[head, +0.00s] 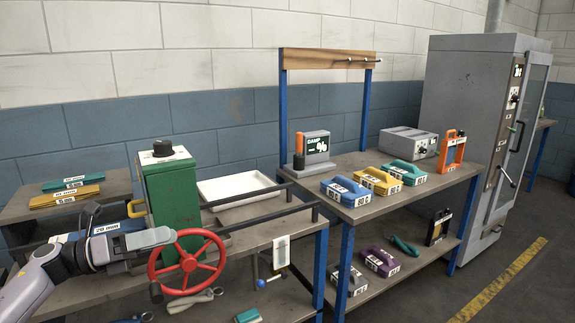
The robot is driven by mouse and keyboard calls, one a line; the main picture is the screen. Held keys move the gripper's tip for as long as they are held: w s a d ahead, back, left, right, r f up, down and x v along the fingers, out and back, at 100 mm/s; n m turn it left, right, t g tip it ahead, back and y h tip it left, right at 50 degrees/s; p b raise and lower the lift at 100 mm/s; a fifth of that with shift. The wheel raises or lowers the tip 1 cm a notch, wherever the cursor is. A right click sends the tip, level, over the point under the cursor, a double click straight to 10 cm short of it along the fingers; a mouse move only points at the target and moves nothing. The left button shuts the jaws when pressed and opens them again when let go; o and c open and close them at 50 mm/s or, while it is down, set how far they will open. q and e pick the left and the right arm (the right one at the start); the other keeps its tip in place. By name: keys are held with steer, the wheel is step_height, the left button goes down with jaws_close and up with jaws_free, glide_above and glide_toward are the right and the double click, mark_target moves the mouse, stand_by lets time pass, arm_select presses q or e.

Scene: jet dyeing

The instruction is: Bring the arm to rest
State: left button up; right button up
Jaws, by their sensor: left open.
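My left arm comes in from the left, and its gripper (152,240) is at the left side of the red handwheel (188,262). Its jaws are open, seen side-on, and I see nothing held between them. I cannot tell whether the gripper touches the wheel. The handwheel is in front of a green machine housing (170,195) with a black knob on top. My right gripper is not in view.
The right-hand table carries a blue block (346,191), a yellow block (377,181), a teal block (404,173) and an orange frame (452,150). A grey cabinet (460,110) stands at right. Open floor lies front right.

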arm_select(q)
steer(key=s+d+f+n+t+y, duration=0.4)
steer(key=f+n, duration=0.4)
steer(key=n, duration=0.4)
steer(key=s+d+f+n+t+y, duration=0.1)
steer(key=s+f+n+t+y, duration=0.4)
steer(key=f+n, duration=0.55)
steer(key=s+f+n+g+y, duration=0.3)
steer(key=s+f+n, duration=0.3)
steer(key=s+n, duration=0.2)
steer(key=s+f+n+g+y+p, duration=0.1)
steer(key=s+f+n+g+y, duration=0.1)
steer(key=s+f+n, duration=0.5)
steer(key=s+n+y, duration=0.1)
steer(key=s+n, duration=0.1)
steer(key=s, duration=0.2)
steer(key=shift+s+a+f+g, duration=0.2)
steer(key=shift+f+g, duration=0.1)
steer(key=shift+g, duration=0.1)
steer(key=shift+w+n, duration=0.1)
steer(key=shift+n, duration=0.15)
steer(key=shift+c, duration=0.2)
